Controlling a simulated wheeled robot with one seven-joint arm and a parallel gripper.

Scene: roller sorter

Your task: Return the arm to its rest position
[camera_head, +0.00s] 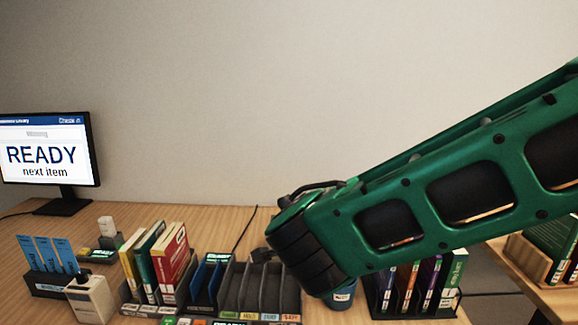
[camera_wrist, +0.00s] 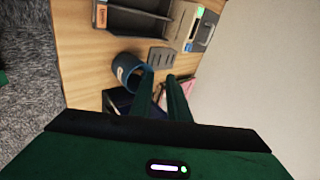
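My green arm comes in from the right in the head view and reaches over the desk; its black joint hides part of the desk behind it. My gripper (camera_wrist: 161,76) shows in the wrist view as two dark green fingers with a narrow gap between them. It is open, and I see nothing held in it. A dark blue cup (camera_wrist: 127,72) stands on the desk just left of the fingertips in that view. My fingers cannot be clearly made out in the head view.
More books (camera_head: 420,285) stand below my arm. The space above the desk's left half is clear.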

